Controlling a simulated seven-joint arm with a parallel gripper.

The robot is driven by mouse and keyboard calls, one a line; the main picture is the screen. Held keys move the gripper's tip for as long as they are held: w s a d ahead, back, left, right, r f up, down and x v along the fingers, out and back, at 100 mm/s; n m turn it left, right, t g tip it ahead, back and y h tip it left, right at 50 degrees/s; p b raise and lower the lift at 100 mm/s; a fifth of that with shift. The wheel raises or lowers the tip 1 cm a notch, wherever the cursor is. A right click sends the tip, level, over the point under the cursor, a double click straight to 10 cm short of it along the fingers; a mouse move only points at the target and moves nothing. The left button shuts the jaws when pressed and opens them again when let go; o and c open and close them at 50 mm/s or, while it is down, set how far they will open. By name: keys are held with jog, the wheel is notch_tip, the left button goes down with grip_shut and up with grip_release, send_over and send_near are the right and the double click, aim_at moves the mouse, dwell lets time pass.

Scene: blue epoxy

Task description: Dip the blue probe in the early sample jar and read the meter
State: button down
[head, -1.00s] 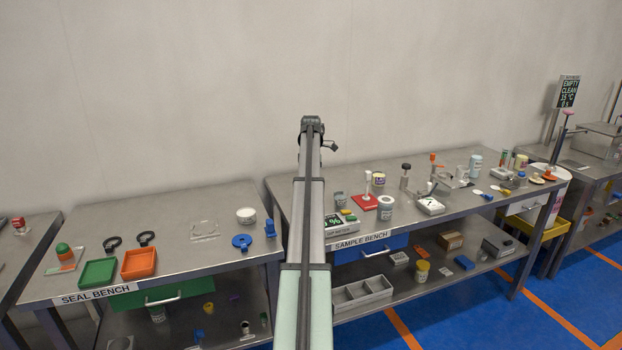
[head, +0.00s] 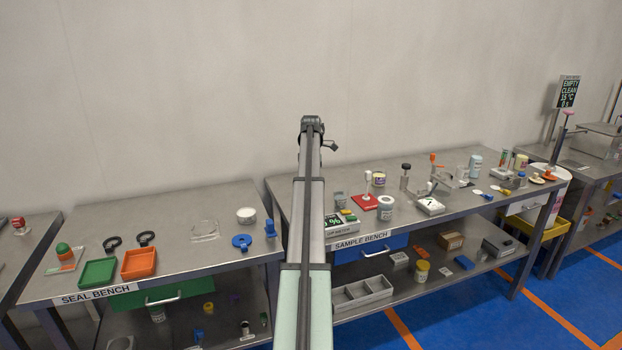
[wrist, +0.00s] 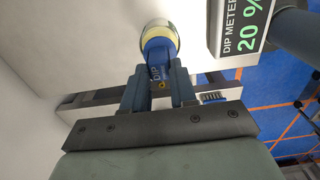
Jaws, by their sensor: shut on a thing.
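In the wrist view my gripper (wrist: 159,88) is shut on the blue probe (wrist: 156,60), whose handle is marked DIP. Just beyond the probe is a round, pale yellow-rimmed shape (wrist: 158,32) that looks like a jar or cap. I cannot tell whether the probe's tip is inside it. The dip meter (wrist: 243,32) is at the upper right and its green display reads 20 %. In the head view the meter (head: 340,224) stands at the left front of the sample bench. My gripper is hidden there behind my arm.
The seal bench (head: 190,262) stands to the left, with green (head: 98,286) and orange (head: 139,275) trays.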

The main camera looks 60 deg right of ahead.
notch_tip(320, 180, up, 11)
dwell(1.4)
jog(key=shift+w, duration=0.1)
dwell(0.4)
